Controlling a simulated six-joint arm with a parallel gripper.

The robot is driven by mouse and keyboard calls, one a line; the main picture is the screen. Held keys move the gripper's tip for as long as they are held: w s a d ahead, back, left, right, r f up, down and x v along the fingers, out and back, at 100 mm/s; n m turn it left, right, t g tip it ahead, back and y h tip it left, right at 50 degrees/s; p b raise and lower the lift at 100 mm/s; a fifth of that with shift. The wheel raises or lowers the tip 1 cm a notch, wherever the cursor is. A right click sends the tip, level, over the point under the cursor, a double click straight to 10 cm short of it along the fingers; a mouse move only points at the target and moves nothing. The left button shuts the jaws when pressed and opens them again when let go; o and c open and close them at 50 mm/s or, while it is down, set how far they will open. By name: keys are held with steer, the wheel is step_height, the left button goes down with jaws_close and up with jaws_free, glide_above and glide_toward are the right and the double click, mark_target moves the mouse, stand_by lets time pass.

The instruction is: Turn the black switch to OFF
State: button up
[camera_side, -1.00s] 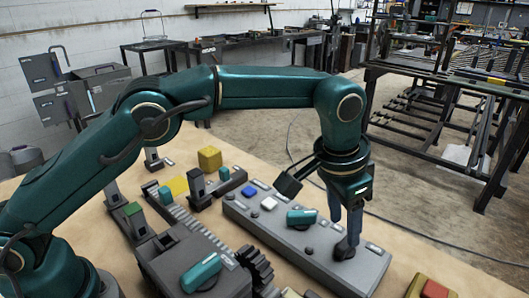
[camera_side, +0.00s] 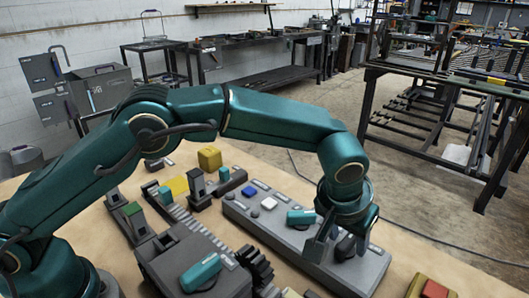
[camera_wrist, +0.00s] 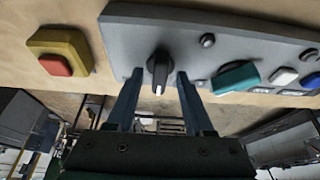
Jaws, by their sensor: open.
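The black switch (camera_wrist: 158,68) is a rotary knob with a white pointer mark, on a long grey panel (camera_wrist: 215,28). In the wrist view its pointer end faces the bottom of the picture. In the side view the switch (camera_side: 345,248) is partly covered, near the panel's front right end. My gripper (camera_wrist: 159,75) is open, with one finger on each side of the switch. Gaps show between the fingers and the knob in the wrist view. In the side view my gripper (camera_side: 340,248) is low over the panel. I cannot read any OFF label.
A teal knob (camera_side: 301,217), a blue button (camera_side: 269,203) and a white button (camera_side: 252,213) share the panel. A red button on a yellow base (camera_wrist: 60,52) stands beside its end. A grey gear box (camera_side: 190,262) with a teal handle is at the front.

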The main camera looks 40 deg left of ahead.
jaws_close()
steer(key=shift+m, duration=0.3)
steer(key=m+h, duration=0.1)
steer(key=m, duration=0.3)
steer(key=shift+a+g+h, duration=0.2)
steer(key=shift+g+h, duration=0.1)
steer(key=shift+h, duration=0.1)
steer(key=shift+w+m+g+h, duration=0.1)
steer(key=shift+m+g+h, duration=0.45)
steer(key=shift+m, duration=1.65)
steer(key=shift+h, duration=0.25)
jaws_free()
